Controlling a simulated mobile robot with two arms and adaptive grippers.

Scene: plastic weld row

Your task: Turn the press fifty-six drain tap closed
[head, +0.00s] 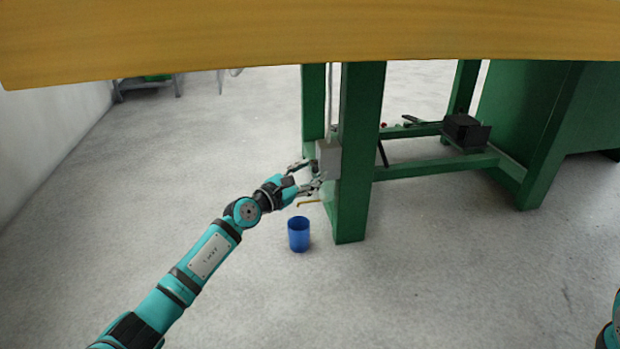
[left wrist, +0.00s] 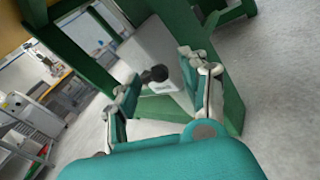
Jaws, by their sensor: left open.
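A grey box (head: 328,158) is fixed to a green leg of the press, with a thin pipe rising from it. A small brass spout (head: 308,203) shows below it. In the left wrist view the grey box (left wrist: 155,50) bears a black knob (left wrist: 155,74), seemingly the drain tap's handle; its turn position cannot be told. My left gripper (head: 312,178) is open at the box. In the left wrist view its fingers (left wrist: 160,72) stand apart on either side of the knob; contact cannot be told. My right gripper is out of view; only part of my right arm shows.
A blue cup (head: 298,236) stands on the floor below the spout. The green frame (head: 361,150) stands right beside my gripper. A yellow-brown top (head: 300,40) spans above. A black box (head: 466,131) sits on the frame. The floor at left is clear.

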